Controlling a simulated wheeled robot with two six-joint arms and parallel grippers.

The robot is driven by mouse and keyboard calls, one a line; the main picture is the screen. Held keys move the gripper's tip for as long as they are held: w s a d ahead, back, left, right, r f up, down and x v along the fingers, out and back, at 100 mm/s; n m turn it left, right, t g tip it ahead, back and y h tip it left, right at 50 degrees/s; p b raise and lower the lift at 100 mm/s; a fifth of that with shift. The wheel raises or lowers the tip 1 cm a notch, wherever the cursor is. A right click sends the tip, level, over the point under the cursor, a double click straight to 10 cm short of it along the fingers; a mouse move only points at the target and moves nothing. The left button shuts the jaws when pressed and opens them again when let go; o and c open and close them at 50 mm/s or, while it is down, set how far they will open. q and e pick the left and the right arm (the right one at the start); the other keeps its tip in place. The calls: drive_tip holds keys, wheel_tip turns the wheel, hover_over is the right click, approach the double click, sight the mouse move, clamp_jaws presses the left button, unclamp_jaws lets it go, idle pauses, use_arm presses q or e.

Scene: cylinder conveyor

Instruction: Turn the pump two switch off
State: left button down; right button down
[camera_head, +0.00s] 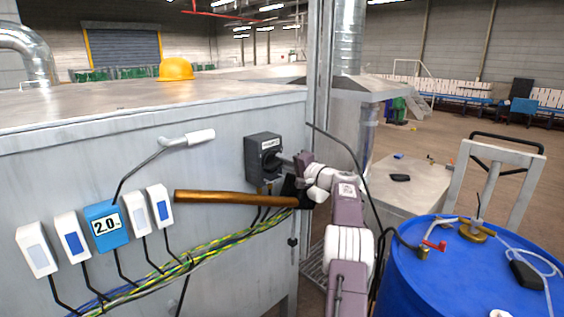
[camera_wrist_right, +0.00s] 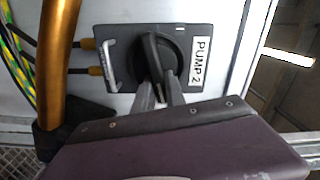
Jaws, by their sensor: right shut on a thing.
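The pump two switch (camera_head: 262,146) is a dark grey box on the side wall of the big metal cabinet (camera_head: 225,130). In the right wrist view the switch (camera_wrist_right: 120,75) has a round black rotary knob (camera_wrist_right: 152,48) with a raised grip bar, and a white "PUMP 2" label beside it. My right gripper (camera_head: 286,160) reaches in from the right at the switch. In the right wrist view its two narrow fingers (camera_wrist_right: 158,92) are closed on the lower end of the knob's grip bar. The left gripper is not in view.
A copper-coloured pipe (camera_head: 235,198) runs just below the switch and beside my right wrist. Cables (camera_head: 215,246) and several small boxes (camera_head: 160,206) are on the cabinet wall. A blue drum (camera_head: 420,270) and a trolley (camera_head: 500,185) stand at the right. A yellow helmet (camera_head: 175,69) lies on top.

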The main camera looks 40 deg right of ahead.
drive_tip(key=shift+f+m, duration=0.2)
drive_tip(key=shift+m, duration=1)
drive_tip(key=c, duration=1.4)
unclamp_jaws()
drive_tip(key=shift+d+f, duration=0.1)
drive_tip(key=s+b, duration=0.1)
drive_tip(key=s, duration=0.2)
drive_tip(key=s+b, duration=0.2)
drive_tip(key=s, duration=0.1)
drive_tip(key=s+b, duration=0.2)
drive_tip(key=s, duration=0.1)
drive_tip(key=shift+d, duration=0.4)
